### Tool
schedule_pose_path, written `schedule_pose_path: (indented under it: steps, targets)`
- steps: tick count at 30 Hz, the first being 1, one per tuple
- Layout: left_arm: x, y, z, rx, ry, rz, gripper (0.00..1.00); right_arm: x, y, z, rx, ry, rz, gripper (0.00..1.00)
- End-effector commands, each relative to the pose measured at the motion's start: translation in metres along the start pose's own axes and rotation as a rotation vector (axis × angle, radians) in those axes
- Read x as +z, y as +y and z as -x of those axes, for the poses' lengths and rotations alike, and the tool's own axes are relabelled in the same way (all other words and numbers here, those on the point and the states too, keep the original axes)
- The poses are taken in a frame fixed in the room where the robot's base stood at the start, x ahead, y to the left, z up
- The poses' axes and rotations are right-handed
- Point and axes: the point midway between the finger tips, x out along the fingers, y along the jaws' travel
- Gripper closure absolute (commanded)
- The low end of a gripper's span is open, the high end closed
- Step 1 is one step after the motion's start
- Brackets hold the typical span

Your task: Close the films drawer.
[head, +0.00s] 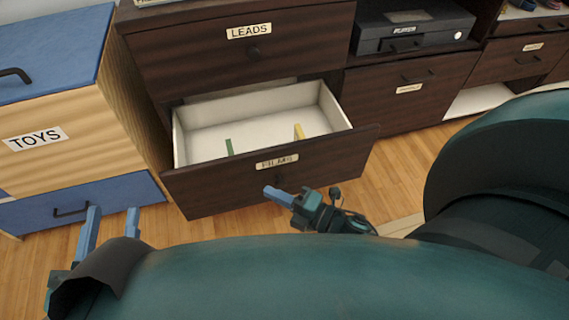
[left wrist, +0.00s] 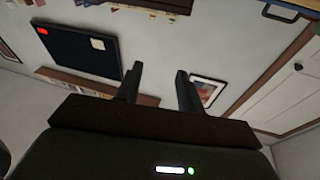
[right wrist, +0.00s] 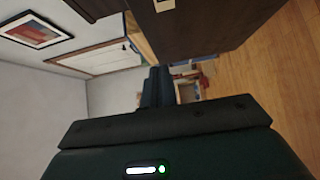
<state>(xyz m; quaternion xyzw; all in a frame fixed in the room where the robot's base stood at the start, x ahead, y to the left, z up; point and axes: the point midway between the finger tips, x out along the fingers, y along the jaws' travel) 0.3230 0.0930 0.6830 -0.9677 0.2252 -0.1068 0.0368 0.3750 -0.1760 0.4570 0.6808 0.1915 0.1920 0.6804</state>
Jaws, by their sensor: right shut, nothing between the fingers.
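The films drawer (head: 220,190) is pulled open from the dark cabinet, its white inside showing a green item (head: 229,147) and a yellow item (head: 299,131). Its front carries the FILMS label (head: 277,161) and a dark knob (head: 279,180). My right gripper (head: 270,191) is shut and empty just in front of the drawer front, close below the knob; I cannot tell if it touches. In the right wrist view its closed fingers (right wrist: 158,75) show near a dark panel. My left gripper (head: 112,212) is open and empty at lower left; its spread fingers also show in the left wrist view (left wrist: 157,80).
The shut LEADS drawer (head: 190,60) is above. A wooden TOYS chest (head: 90,135) with a blue lid and blue lower drawer stands left, close beside the open drawer. A dark player (head: 415,30) sits on the right shelf. Wooden floor (head: 385,180) is bare right of the drawer.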

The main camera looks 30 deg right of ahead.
Motion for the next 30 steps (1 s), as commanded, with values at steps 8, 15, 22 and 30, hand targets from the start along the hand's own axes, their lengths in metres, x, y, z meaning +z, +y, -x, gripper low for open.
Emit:
schedule_pose_path:
  steps: [8, 15, 22, 30]
  targets:
    - [0.004, 0.002, -0.001, 0.006, 0.017, 0.030, 0.62, 0.006, -0.002, -0.057, 0.001, 0.000, 0.005, 1.00]
    - [0.002, 0.003, -0.001, 0.009, 0.028, 0.054, 0.62, 0.025, -0.001, -0.075, 0.000, 0.001, 0.002, 1.00]
    - [0.002, 0.004, -0.001, 0.011, 0.024, 0.059, 0.62, 0.028, -0.001, -0.078, -0.002, 0.000, 0.001, 1.00]
    - [0.001, 0.004, -0.002, 0.014, 0.029, 0.056, 0.62, 0.029, -0.001, -0.079, -0.001, 0.001, 0.001, 1.00]
